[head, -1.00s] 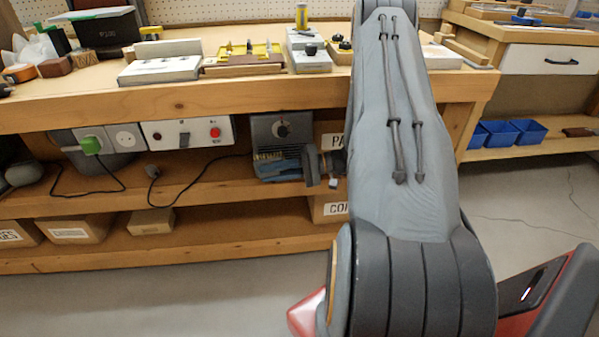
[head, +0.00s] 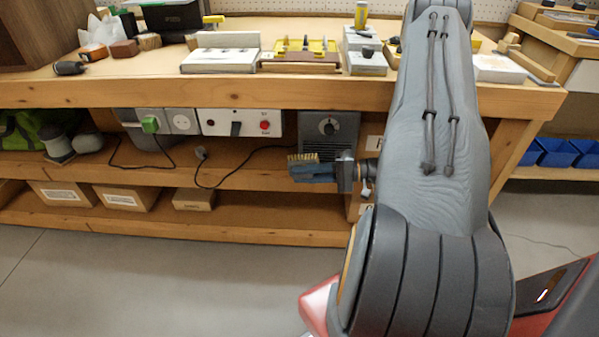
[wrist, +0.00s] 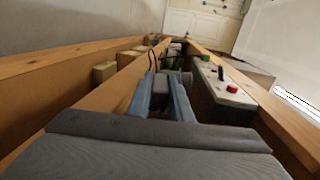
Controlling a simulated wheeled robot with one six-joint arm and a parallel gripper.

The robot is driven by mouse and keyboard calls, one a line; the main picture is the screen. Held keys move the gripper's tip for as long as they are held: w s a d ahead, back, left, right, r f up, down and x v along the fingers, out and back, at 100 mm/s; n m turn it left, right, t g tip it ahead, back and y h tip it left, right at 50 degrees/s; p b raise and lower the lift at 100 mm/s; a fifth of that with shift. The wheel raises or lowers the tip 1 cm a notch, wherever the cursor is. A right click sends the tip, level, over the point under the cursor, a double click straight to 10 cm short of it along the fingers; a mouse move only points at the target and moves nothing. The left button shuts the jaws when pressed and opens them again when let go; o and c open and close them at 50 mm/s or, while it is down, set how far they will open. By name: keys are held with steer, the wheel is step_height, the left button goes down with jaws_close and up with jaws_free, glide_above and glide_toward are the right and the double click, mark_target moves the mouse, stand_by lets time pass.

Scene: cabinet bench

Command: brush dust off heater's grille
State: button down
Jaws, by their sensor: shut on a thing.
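The heater (head: 331,129) is a dark grey box with a round dial, under the benchtop in the head view. Its lower part, with the grille, is partly hidden by my gripper and the brush. My gripper (head: 316,173) is shut on the brush, whose tan bristles (head: 303,157) point up. The bristles show in front of the heater's lower left; I cannot tell whether they touch it. In the wrist view my gripper's blue fingers (wrist: 167,98) have a dark grey piece between them. Dust on the grille cannot be made out.
A white panel (head: 249,123) with a red button and switch hangs left of the heater; it also shows in the wrist view (wrist: 226,88). Boxes (head: 125,198) stand on the lower shelf.

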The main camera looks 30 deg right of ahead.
steer(key=shift+s+d, duration=0.1)
steer(key=shift+s, duration=0.05)
steer(key=shift+s+a, duration=0.2)
steer(key=shift+s, duration=0.25)
steer(key=shift+s+a+p, duration=0.65)
steer(key=shift+s+p, duration=0.05)
steer(key=shift+s, duration=0.2)
steer(key=shift+w+a, duration=0.1)
steer(key=shift+a, duration=0.05)
